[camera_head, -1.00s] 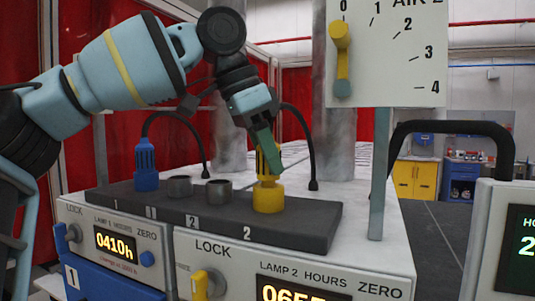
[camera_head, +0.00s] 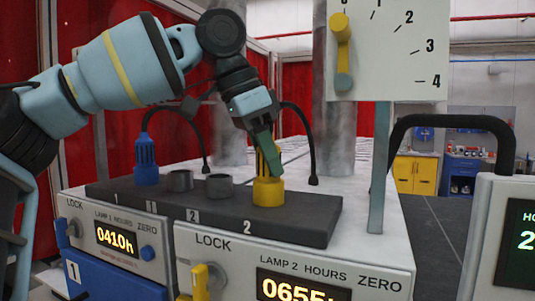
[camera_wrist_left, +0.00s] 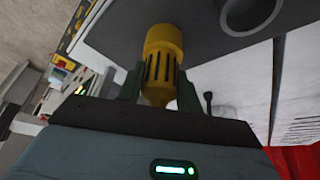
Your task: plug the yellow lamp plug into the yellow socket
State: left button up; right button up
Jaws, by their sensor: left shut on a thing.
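The yellow lamp plug (camera_head: 270,163), a slotted yellow body, stands upright over the wide yellow cylinder of the yellow socket (camera_head: 268,193) at the right part of the dark block. It meets the cylinder with no visible gap; how deep it sits I cannot tell. My left gripper (camera_head: 266,144) comes from above, with its greenish fingers shut on the plug's body. In the left wrist view, the plug (camera_wrist_left: 161,68) is between the two fingers (camera_wrist_left: 158,88), with a smooth yellow ring beyond it against the dark block. My right gripper is not in view.
On the dark block (camera_head: 110,191) stand a blue plug (camera_head: 146,153) and two empty grey sockets (camera_head: 180,181) (camera_head: 219,187). A black cable (camera_head: 302,120) arches behind my gripper. A grey post (camera_head: 379,170) and the dial panel (camera_head: 385,60) stand to the right.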

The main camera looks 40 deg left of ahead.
pick_arm(q)
jog(key=o, duration=1.1)
jog(key=v, duration=0.8)
jog(key=shift+b, duration=0.3)
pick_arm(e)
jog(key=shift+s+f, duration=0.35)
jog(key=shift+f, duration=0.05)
